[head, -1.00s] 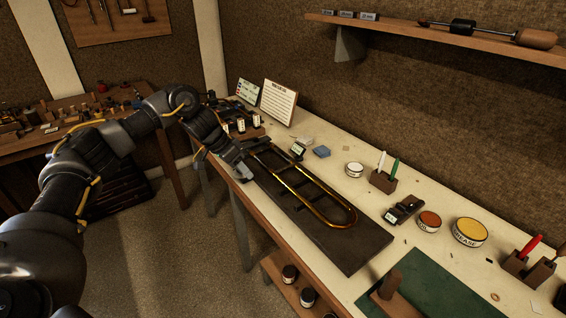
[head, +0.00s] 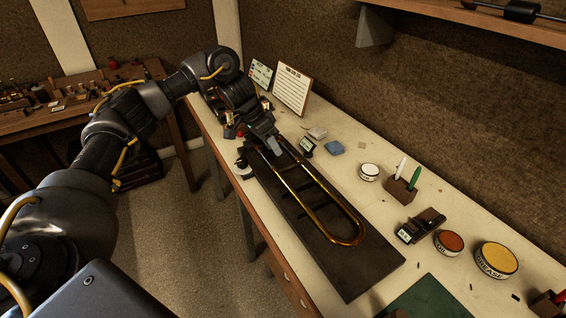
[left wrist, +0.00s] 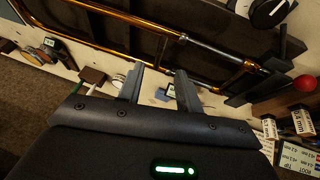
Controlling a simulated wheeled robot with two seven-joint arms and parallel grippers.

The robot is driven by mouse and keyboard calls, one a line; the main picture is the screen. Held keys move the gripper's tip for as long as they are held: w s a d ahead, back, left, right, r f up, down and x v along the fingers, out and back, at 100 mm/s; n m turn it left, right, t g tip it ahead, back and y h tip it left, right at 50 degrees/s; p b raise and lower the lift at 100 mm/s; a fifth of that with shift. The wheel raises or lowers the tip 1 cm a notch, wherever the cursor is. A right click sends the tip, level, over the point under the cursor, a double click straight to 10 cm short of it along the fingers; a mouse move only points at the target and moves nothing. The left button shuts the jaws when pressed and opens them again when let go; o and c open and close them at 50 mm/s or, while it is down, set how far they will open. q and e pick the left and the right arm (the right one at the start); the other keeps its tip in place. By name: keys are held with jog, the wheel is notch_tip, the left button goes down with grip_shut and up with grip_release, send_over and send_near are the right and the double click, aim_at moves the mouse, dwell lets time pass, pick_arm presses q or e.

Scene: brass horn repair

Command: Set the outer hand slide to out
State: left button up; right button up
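The outer hand slide (head: 318,222), a long brass U-shaped tube, lies on a dark board (head: 370,270) on the bench, its bend toward the lower right. In the left wrist view the slide (left wrist: 110,15) crosses the top, with a silver tube section (left wrist: 212,51) by a brass fitting. My left gripper (head: 266,142) is at the slide's far end in the head view. In the left wrist view its two fingers (left wrist: 160,88) stand apart with no slide tube visible between them. Whether they touch the slide cannot be told. My right gripper is not in view.
A small labelled stand (head: 306,147) and a blue block (head: 334,147) sit beside the board. A black dial (head: 243,169) is at its near edge, also in the wrist view (left wrist: 270,11). A pen holder (head: 400,190) and tins (head: 496,260) stand right. A shelf overhangs the upper right.

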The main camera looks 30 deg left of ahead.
aim_at(286, 168)
pick_arm(q)
jog(key=x, duration=0.5)
jog(key=shift+w+f, duration=0.2)
jog(key=shift+f, duration=0.15)
jog(key=shift+w+d+f, duration=0.1)
jog(key=shift+d+f, duration=0.05)
jog(key=shift+f, duration=0.2)
jog(key=shift+w+d+f, duration=0.1)
jog(key=shift+d+f, duration=0.15)
jog(key=shift+f, duration=0.4)
jog(key=shift+w+f, duration=0.1)
jog(key=shift+f, duration=0.1)
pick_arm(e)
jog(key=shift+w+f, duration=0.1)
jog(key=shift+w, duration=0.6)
pick_arm(q)
grip_shut()
jog(key=shift+d, duration=0.15)
